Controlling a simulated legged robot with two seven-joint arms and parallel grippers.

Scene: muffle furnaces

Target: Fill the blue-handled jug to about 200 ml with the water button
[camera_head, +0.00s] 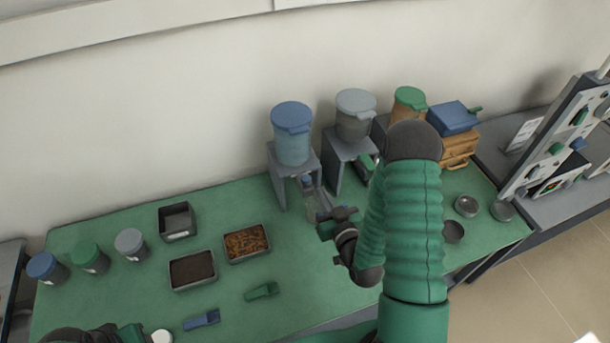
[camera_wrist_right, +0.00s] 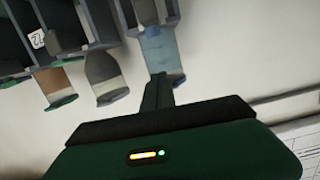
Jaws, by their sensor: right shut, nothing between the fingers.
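The blue-lidded water container (camera_head: 292,145) stands on a grey stand (camera_head: 277,178) at the back of the green table. A small blue part (camera_head: 307,181), perhaps the water button, sits at the stand's front. My right gripper (camera_head: 322,223) is shut and empty, close in front of the jug; contact cannot be told. In the right wrist view the shut fingers (camera_wrist_right: 159,88) overlap the blue container (camera_wrist_right: 161,50). My left gripper (camera_head: 128,334) is partly visible at the bottom left edge.
Grey-lidded (camera_head: 355,117) and green-lidded (camera_head: 409,102) containers stand to the right. Two filled trays (camera_head: 193,271) (camera_head: 247,243), an empty tray (camera_head: 177,221), scoops (camera_head: 262,291) and lidded jars (camera_head: 90,257) lie left. Small bowls (camera_head: 466,206) sit right. My right arm hides part of the table.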

